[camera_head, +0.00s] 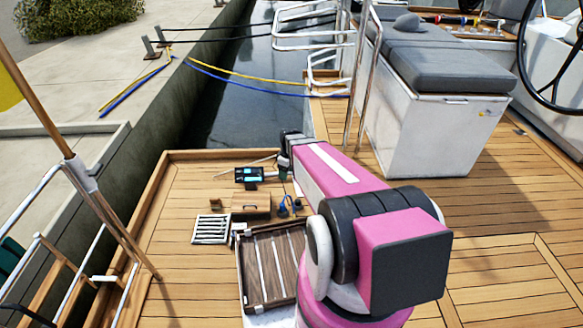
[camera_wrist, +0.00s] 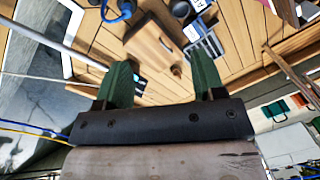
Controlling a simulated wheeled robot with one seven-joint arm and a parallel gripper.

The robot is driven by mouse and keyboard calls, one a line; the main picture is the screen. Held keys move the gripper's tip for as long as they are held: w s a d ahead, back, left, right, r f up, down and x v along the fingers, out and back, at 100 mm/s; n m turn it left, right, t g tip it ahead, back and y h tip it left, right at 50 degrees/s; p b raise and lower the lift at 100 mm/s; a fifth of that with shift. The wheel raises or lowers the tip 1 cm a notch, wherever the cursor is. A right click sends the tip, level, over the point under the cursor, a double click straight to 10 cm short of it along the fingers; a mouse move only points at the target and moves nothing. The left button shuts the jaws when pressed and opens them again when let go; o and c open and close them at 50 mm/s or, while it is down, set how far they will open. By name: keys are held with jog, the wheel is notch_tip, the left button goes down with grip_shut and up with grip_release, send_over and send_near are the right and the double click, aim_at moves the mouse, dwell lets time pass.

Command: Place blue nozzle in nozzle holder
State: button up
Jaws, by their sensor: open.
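A small blue item (camera_head: 284,208), likely the blue nozzle, stands beside a wooden box (camera_head: 250,206) on the teak deck. A second dark blue piece (camera_head: 297,205) is close to its right. In the wrist view a blue curved piece (camera_wrist: 121,10) shows at the top edge, left of the wooden box (camera_wrist: 152,50). I cannot tell for certain which object is the nozzle holder. My gripper (camera_wrist: 160,62) is open and empty, its green fingers apart above the deck, with the box seen between and beyond them. Its fingers are not clear in the head view.
A slatted grate (camera_head: 211,230), a small brown piece (camera_head: 216,204) and a dark device with a screen (camera_head: 248,175) lie near the box. A wooden slatted case (camera_head: 270,268) is in front. Metal rails, the dock edge and a white cushioned seat (camera_head: 440,125) surround the deck.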

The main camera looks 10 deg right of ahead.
jog(key=s+r+m+h, duration=0.1)
jog(key=s+r+m, duration=0.8)
jog(key=s+r, duration=0.2)
notch_tip(320, 180, up, 2)
jog(key=shift+s+a+r+m+t, duration=0.15)
jog(key=shift+a+m+t, duration=0.1)
jog(key=shift+m+t, duration=0.15)
